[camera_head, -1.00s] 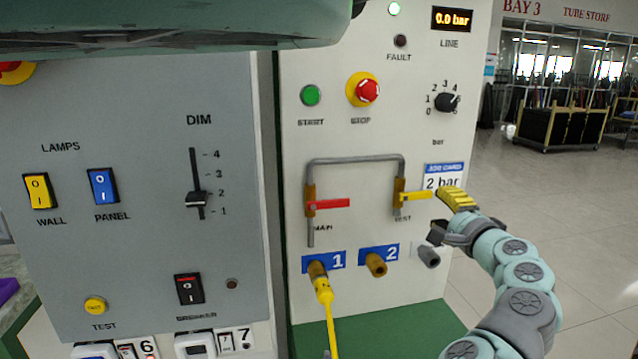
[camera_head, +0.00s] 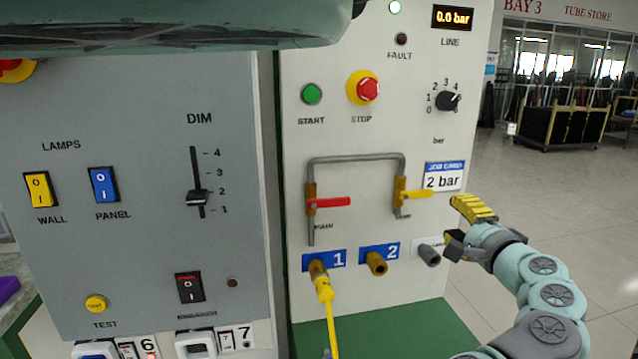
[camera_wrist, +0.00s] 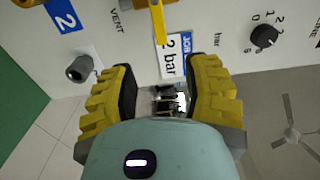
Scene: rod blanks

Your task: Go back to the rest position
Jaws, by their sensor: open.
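My gripper (camera_head: 464,226) is in front of the right edge of the white panel in the head view, below and right of the job card reading "2 bar" (camera_head: 444,180). In the wrist view my gripper (camera_wrist: 160,85) has its two yellow-padded fingers apart, with nothing held between them. The red MAIN valve handle (camera_head: 330,202) is also sideways.
A yellow hose (camera_head: 327,300) is on port 1. Port 2 (camera_head: 376,264) and the grey vent port (camera_head: 428,255) are bare. A grey lamp panel (camera_head: 130,130) stands left. Open floor (camera_head: 560,200) lies to the right, with a dark cart (camera_head: 560,125) beyond.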

